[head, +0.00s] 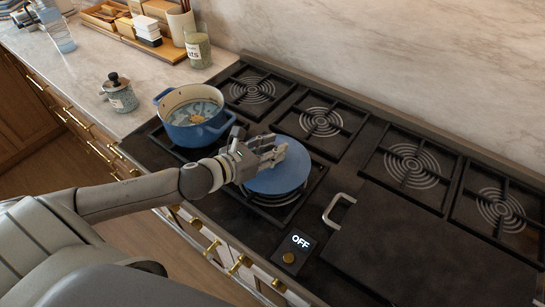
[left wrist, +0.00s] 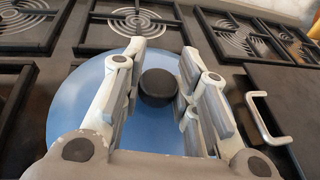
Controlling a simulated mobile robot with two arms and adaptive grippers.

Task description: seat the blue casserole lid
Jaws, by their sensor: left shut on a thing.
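The blue casserole lid (head: 279,178) is a round disc over the front burner, to the right of the pot. In the left wrist view the lid (left wrist: 68,115) shows its black knob (left wrist: 157,87) between the fingers. My left gripper (head: 268,152) is shut on the lid by this knob; it also fills the left wrist view (left wrist: 158,88). I cannot tell whether the lid touches the grate. The blue casserole (head: 193,137) stands uncovered on the left burner, with food in liquid inside. My right gripper is not in view.
A steel handle (head: 337,208) sits on a dark flat plate (head: 400,245) at the right. Bare burners (head: 321,122) line the back.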

